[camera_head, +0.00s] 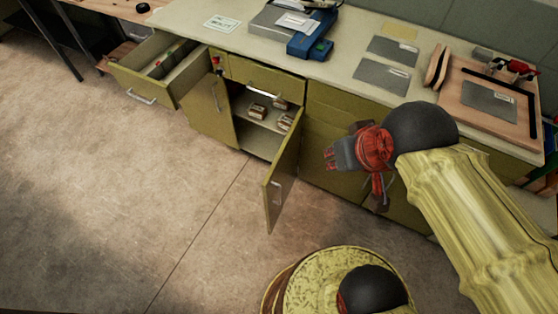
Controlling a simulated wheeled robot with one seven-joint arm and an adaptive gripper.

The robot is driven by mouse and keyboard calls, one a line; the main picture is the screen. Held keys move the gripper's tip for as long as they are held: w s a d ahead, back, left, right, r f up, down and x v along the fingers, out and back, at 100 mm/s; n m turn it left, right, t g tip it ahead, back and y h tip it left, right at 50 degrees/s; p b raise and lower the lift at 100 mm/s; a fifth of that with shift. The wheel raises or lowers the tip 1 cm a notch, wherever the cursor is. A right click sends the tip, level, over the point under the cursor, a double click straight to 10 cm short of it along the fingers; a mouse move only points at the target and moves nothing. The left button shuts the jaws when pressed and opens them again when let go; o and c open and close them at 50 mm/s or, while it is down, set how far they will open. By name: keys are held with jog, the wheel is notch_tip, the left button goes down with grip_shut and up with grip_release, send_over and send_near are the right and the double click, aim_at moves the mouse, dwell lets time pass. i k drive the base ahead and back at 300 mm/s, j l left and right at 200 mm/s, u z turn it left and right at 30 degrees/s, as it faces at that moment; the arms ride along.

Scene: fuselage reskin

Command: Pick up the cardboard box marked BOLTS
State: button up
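Small cardboard boxes sit inside the open cabinet under the bench. One box (257,111) is at the left on the shelf, a second box (281,103) is behind it to the right, and a third box (285,122) is nearer the right door. Their markings are too small to read, so I cannot tell which is BOLTS. My gripper (332,158) is in the air to the right of the open cabinet, apart from the boxes. No held object is visible, and I cannot tell whether its fingers are open or shut.
The cabinet's right door (282,182) swings out between my gripper and the boxes. The left door (208,110) is also open. A drawer (150,85) is pulled out at the left. The worktop (345,70) carries metal sheets and tools. The floor (120,190) in front is clear.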

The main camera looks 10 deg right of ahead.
aim_at(280, 103)
jog(key=l+u, duration=0.2)
jog(key=i+l+u, duration=0.5)
jog(key=i+l, duration=0.15)
jog(key=l, duration=0.2)
jog(key=k+j+z, duration=0.1)
jog(key=j+z, duration=0.15)
jog(key=j, duration=0.2)
jog(key=k+j+z, duration=0.25)
jog(key=j, duration=0.2)
jog(key=j+z, duration=0.25)
jog(key=j, duration=0.2)
jog(key=k+j+z, duration=0.25)
jog(key=j, duration=0.1)
